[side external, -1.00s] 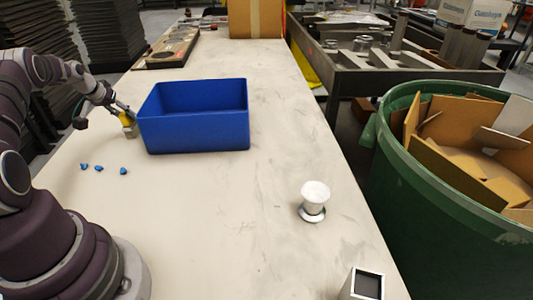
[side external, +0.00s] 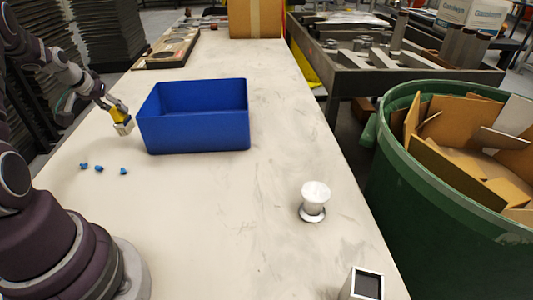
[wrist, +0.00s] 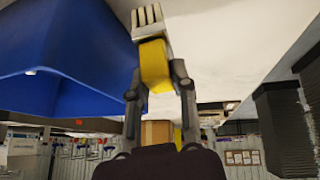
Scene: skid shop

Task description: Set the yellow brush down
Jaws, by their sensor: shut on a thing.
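The yellow brush (side external: 119,114) has a yellow handle and a pale bristle end that points down and to the right in the side view. My gripper (side external: 109,105) is shut on its handle, just left of the blue bin. In the wrist view my gripper (wrist: 158,82) has a finger on each side of the yellow brush (wrist: 154,62), whose pale bristles lie beyond the fingertips. The brush is tilted and appears held above the table; the exact gap under it is hard to tell.
The blue bin (side external: 195,135) stands right of the brush. Several small blue pieces (side external: 98,168) lie nearer on the table (side external: 230,215). A white cup on a metal base (side external: 314,200) stands to the right. The middle of the table is clear.

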